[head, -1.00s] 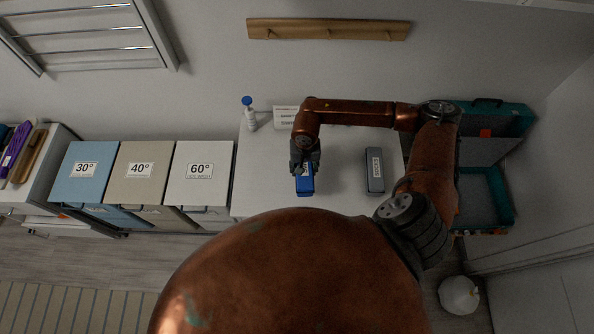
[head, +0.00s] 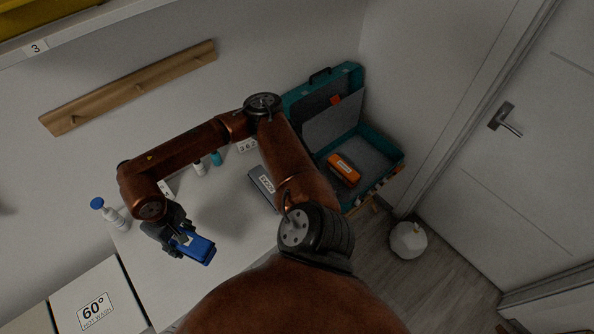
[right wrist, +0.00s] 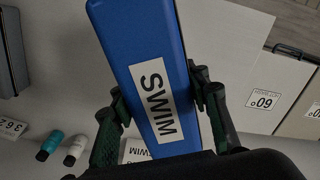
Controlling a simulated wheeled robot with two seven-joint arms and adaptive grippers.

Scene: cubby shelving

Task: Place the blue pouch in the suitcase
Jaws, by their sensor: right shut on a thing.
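The blue pouch (head: 199,248) is in my right gripper (head: 181,238), over the white table. In the right wrist view the pouch (right wrist: 150,60) carries a white "SWIM" label, and the fingers of the gripper (right wrist: 160,100) press on both its sides. The teal suitcase (head: 387,153) stands open beyond the table's right end in the head view, its lid raised against the wall. An orange pouch (head: 344,169) lies inside it, with bare grey lining to its right. My right arm partly blocks the view between table and suitcase. My left gripper is not in view.
A grey pouch (head: 263,187) lies on the table (head: 235,225). A blue-capped bottle (head: 110,213) and small bottles (head: 215,158) stand along the wall. A "60°" bin (head: 95,303) adjoins the table's left. A round white object (head: 408,240) sits on the floor near the door.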

